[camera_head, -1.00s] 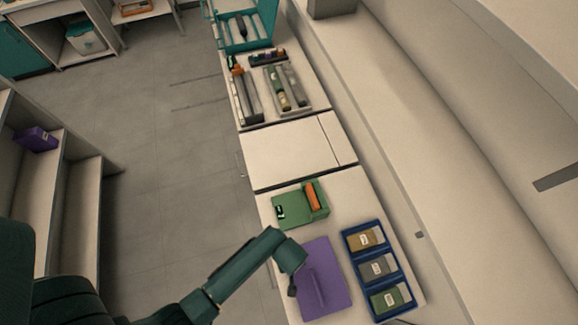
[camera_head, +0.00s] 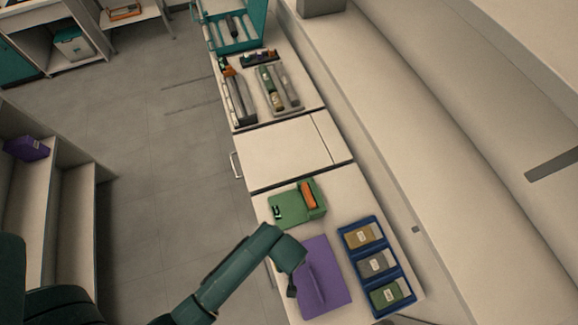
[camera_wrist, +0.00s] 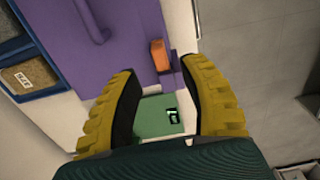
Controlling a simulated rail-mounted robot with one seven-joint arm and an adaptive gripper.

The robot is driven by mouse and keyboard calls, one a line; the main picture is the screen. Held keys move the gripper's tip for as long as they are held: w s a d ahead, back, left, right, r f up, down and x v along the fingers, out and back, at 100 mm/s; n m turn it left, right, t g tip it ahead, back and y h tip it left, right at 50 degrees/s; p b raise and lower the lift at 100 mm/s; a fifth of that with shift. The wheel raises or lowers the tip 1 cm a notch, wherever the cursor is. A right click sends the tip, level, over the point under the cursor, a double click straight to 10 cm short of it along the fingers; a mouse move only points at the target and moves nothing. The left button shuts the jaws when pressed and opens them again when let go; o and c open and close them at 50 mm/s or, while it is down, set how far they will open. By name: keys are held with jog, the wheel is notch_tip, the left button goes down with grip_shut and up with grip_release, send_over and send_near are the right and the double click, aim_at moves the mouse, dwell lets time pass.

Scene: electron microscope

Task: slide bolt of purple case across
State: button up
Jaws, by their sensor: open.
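The purple case (camera_head: 330,283) lies flat on the near bench, with a raised purple bar along its top. It fills the upper left of the wrist view (camera_wrist: 125,50). A small orange block, which looks like its bolt (camera_wrist: 159,55), sits at the case's right edge there, beside small purple parts. My gripper (camera_wrist: 161,68) is open, one yellow ridged finger on each side, with the orange block between and just beyond the fingertips. Nothing is held. In the head view, my wrist covers the case's left edge, and the bolt is hidden.
A green box (camera_head: 287,209) with an orange piece stands behind the case; part of it shows between my fingers in the wrist view (camera_wrist: 158,116). A blue tray (camera_head: 354,256) with labelled packs lies close to the right. The bench's left edge drops to open floor (camera_head: 170,190).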

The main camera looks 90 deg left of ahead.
notch_tip(320, 180, up, 7)
